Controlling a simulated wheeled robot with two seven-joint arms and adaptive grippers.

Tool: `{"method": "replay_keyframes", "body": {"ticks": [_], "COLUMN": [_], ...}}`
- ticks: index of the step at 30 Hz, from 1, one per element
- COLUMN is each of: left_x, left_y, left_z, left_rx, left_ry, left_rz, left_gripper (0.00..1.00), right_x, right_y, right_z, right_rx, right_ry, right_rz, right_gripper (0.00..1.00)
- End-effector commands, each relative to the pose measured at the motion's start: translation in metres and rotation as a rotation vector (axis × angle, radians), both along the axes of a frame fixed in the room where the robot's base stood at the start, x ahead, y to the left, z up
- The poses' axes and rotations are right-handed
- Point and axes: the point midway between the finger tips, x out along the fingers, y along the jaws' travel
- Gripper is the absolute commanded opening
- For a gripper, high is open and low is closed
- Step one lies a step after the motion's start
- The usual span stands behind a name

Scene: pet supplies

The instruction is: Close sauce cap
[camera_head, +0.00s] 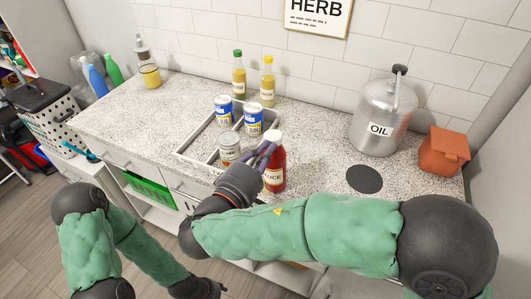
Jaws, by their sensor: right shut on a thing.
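The red sauce bottle (275,170) stands upright on the speckled counter, right of the divided tray. A pale cap (274,136) shows at its top; whether it is fully closed is too small to tell. My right gripper (266,153) reaches in from the front left of the bottle and is shut on its upper part, just below the cap. Its fingers hide part of the bottle's left side. My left gripper (212,288) is low at the bottom edge, in front of the counter and away from the bottle; its fingers are not clear.
The white divided tray (190,149) holds several cans left of the bottle. Two sauce bottles (239,75) (267,82) stand behind. The counter's left part is mostly clear.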

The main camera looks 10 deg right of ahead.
Motion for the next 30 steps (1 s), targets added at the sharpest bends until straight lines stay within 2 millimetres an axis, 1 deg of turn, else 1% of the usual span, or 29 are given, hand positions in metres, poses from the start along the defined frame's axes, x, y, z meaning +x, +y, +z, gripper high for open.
{"method": "replay_keyframes", "body": {"ticks": [1,10,12,13,14,30], "left_x": [0.0001,0.0001,0.0001,0.0001,0.0001,0.0001], "left_y": [0.0,0.0,0.0,0.0,0.0,-0.0001], "left_z": [-0.0006,-0.0005,-0.0006,-0.0006,-0.0006,-0.0005], "left_rx": [0.0,0.0,0.0,0.0,0.0,0.0], "left_ry": [0.0,0.0,0.0,0.0,0.0,0.0], "left_rz": [0.0,0.0,0.0,0.0,0.0,0.0], "left_gripper": [0.4,0.4,0.4,0.4,0.4,0.4], "right_x": [-0.0001,-0.0001,-0.0001,-0.0001,-0.0001,-0.0022], "right_y": [-0.0003,-0.0003,-0.0003,-0.0003,-0.0003,0.0022], "right_z": [-0.0044,-0.0055,-0.0058,-0.0059,-0.0059,-0.003], "right_rx": [-0.004,-0.006,-0.006,-0.006,-0.006,-0.003], "right_ry": [0.009,0.011,0.013,0.013,0.013,0.006], "right_rz": [0.0,0.0,0.0,0.0,0.0,0.001], "right_gripper": [0.0,0.0,0.23,0.31,0.35,0.35]}}
